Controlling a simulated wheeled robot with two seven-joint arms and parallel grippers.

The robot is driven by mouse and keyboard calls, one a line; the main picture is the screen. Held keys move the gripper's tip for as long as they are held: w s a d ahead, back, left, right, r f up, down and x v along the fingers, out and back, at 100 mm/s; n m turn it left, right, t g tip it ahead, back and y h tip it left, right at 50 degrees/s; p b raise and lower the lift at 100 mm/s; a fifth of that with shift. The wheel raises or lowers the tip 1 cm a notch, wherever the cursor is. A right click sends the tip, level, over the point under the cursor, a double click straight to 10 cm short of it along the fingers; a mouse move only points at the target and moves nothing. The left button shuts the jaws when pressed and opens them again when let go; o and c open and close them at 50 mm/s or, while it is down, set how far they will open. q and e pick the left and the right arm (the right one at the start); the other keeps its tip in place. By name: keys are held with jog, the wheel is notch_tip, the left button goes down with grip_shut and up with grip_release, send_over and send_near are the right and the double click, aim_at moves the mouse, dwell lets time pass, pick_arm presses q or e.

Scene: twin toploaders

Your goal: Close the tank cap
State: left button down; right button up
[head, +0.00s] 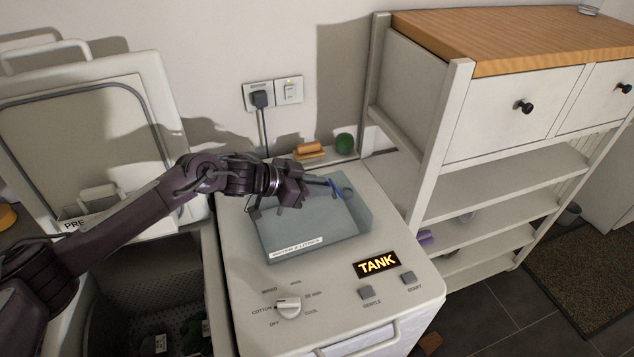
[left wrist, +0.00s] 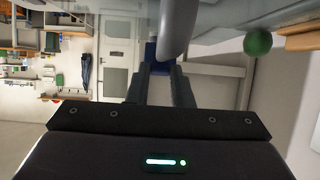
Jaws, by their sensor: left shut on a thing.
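My left gripper (head: 328,183) reaches in from the left over the right-hand machine, its fingers pointing right. It is shut on a small blue piece (head: 335,187), seemingly the tank cap, which shows between the fingertips in the left wrist view (left wrist: 151,54). A grey ring (head: 348,193), seemingly the tank's filler opening, is close beside the blue piece; a grey curved part (left wrist: 178,30) is near the fingers in the wrist view. I cannot tell whether cap and ring touch. The blue-grey tank (head: 290,235) has a white litres label and stands behind the lit TANK sign (head: 377,264). My right gripper is not in view.
The left machine's lid (head: 95,130) stands open over its drum. Behind the tank lie a wooden brush (head: 309,149) and a green ball (head: 344,143). A white shelf unit (head: 500,190) stands at the right. A control knob (head: 288,307) is at the machine's front.

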aim_at(331, 184)
pick_arm(q)
jog(key=r+y+p, duration=0.1)
jog(key=p, duration=0.1)
jog(key=d+r+g+y+p, duration=0.1)
jog(key=p, duration=0.1)
jog(key=shift+w+d, duration=0.2)
jog(key=shift+w, duration=0.15)
jog(key=shift+w+d+r+g+y+p, duration=0.1)
jog(key=shift+d+g+y+p, duration=0.2)
jog(key=shift+y+p, duration=0.2)
jog(key=shift+w+d+r+g+y+p, duration=0.15)
jog(key=shift+g+y+p, duration=0.2)
jog(key=shift+y, duration=0.25)
jog(key=shift+w+d+f+g+y+p, duration=0.15)
jog(key=shift+d+g+y+p, duration=0.15)
jog(key=shift+y+p, duration=0.25)
jog(key=c, duration=1.3)
grip_release()
jog(key=b+v, duration=0.2)
jog(key=v, duration=0.4)
jog(key=shift+a+r, duration=0.2)
jog(key=shift+r, duration=0.1)
jog(key=shift+s+a+r, duration=0.2)
jog(key=shift+s+r, duration=0.1)
jog(key=shift+r, duration=0.2)
